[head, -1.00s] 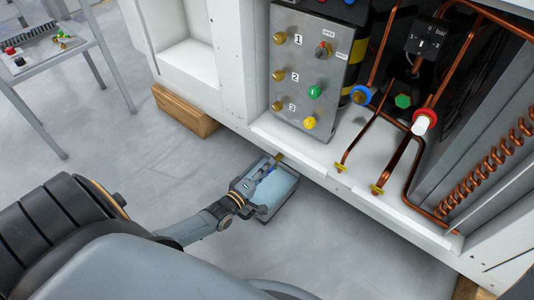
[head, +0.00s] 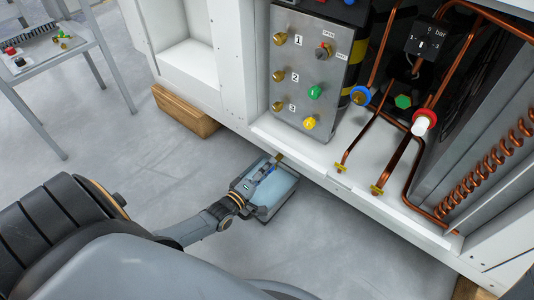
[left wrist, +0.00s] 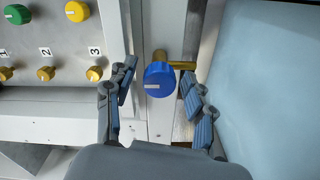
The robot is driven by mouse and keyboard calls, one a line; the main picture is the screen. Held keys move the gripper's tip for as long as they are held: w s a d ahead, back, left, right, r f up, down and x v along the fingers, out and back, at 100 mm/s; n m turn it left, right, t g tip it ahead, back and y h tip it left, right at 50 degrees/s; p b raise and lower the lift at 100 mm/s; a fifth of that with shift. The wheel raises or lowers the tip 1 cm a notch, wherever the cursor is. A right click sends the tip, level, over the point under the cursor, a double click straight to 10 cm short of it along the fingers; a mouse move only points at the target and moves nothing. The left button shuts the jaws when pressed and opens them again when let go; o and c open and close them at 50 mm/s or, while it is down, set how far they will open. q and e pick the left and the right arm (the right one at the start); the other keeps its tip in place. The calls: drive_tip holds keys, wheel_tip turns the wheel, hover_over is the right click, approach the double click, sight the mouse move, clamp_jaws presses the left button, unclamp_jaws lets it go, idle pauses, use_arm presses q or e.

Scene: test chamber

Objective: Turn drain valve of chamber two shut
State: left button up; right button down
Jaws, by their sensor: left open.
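A blue knob (left wrist: 158,76) with a white mark sits on a brass fitting (left wrist: 180,65) at the cabinet's lower edge in the left wrist view. The mark runs roughly across the picture. My left gripper (left wrist: 157,73) is open, with one finger on each side of the knob and a visible gap on both sides. In the head view my left gripper (head: 262,178) is low, beside the cabinet's bottom edge and over a tray (head: 288,200). There the gripper mostly hides the knob; only the brass end (head: 280,157) shows clearly. My right gripper is not in view.
A grey panel (head: 297,108) numbered 1 to 3 carries brass fittings and coloured knobs. Copper pipes (head: 365,140) with blue and red valves stand right of it. The tray holds pale blue liquid. A wooden block (head: 185,111) supports the cabinet. A small table (head: 45,60) stands far left.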

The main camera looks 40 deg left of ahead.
use_arm(q)
drive_tip(key=s+a, duration=0.1)
drive_tip(key=s, duration=1.1)
